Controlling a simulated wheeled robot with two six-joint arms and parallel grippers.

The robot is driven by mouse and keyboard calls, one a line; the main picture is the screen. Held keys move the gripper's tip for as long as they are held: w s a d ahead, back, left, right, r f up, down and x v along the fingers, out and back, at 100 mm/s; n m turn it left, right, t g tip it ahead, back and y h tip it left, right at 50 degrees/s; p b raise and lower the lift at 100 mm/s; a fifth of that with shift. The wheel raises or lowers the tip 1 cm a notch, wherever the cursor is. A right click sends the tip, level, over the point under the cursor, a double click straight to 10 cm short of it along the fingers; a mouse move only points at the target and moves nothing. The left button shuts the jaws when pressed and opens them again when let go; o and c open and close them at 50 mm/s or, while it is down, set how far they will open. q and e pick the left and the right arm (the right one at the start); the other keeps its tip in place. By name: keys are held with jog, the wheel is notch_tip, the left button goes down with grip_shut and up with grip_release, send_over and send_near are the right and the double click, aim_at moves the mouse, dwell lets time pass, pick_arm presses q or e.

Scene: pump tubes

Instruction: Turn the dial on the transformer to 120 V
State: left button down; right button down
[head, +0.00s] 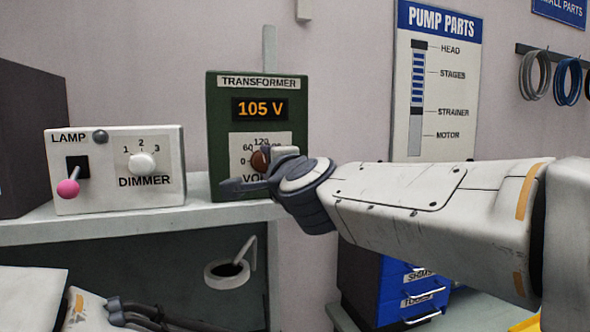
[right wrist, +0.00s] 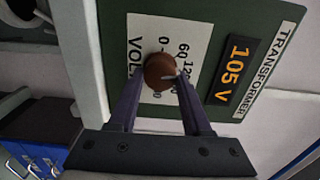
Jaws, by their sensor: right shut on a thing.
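The green transformer (head: 222,130) stands on the shelf, and its orange display (head: 260,108) reads 105 V. Its brown round dial (head: 259,161) sits on a white scale plate marked with volts. My right gripper (head: 262,168) reaches in from the right and is shut on the dial, hiding part of it and the scale. In the right wrist view the fingers (right wrist: 160,82) sit on both sides of the dial (right wrist: 159,70), whose light pointer mark shows. The display (right wrist: 231,75) there also reads 105 V. Part of my left arm shows at the bottom left; its gripper state is unclear.
A white lamp box (head: 110,190) with a pink-knobbed lever (head: 69,188) and a dimmer knob (head: 142,164) stands left of the transformer. The shelf edge (head: 130,219) runs below. A blue drawer unit (head: 392,298) stands lower right. A pump parts sign (head: 440,130) hangs behind my arm.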

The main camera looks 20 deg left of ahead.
jog(key=shift+m, duration=1.1)
jog(key=shift+b, duration=0.3)
jog(key=shift+c, duration=1.7)
grip_release()
jog(key=v, duration=1)
jog(key=shift+s+d+b, duration=0.2)
jog(key=shift+b, duration=0.1)
jog(key=shift+f, duration=0.1)
